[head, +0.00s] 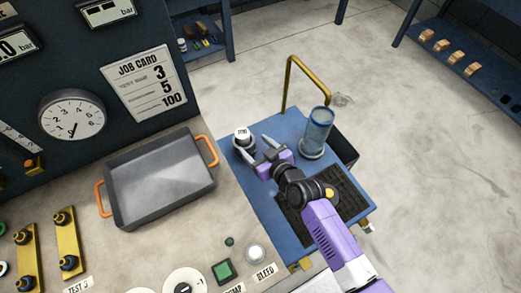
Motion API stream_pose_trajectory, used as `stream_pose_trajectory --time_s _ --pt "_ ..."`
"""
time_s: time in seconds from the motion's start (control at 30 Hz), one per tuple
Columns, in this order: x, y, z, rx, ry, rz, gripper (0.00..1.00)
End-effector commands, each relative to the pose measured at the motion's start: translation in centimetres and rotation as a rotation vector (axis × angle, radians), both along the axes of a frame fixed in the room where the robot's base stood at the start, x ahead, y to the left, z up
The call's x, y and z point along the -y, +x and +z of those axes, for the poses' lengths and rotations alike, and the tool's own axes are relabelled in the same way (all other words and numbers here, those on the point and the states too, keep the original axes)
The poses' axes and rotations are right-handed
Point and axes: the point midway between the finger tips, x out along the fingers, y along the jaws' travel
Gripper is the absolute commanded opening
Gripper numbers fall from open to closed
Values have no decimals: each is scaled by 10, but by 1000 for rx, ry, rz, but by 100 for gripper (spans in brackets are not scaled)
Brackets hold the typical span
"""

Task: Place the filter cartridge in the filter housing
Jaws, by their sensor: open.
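A small white cylinder with a dark label on top (243,136), which looks like the filter cartridge, stands upright at the left corner of the blue cart top. A tall, see-through bluish cylinder (318,128) on a pale round base, which looks like the filter housing, stands at the cart's far right corner. Whether anything is inside it is hard to tell. My gripper (257,149) is open and empty over the cart, its fingers pointing toward the white cylinder. It is close to that cylinder, left of the see-through one. Contact cannot be made out.
The blue cart top (281,124) has a brass handle (287,84) at its far side and a dark ribbed mat (350,192) under my arm. A grey tray (160,178) with orange handles lies on the bench to the left. Open floor lies beyond the cart.

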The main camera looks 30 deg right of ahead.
Motion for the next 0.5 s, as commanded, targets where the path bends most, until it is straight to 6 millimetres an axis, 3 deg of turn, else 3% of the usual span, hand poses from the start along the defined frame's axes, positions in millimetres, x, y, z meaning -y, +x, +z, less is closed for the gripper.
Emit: stream_pose_trajectory --time_s 0.2,0.5 --pt "2 -24 9 -1 1 0 68" --pt "2 -28 12 1 1 0 68"
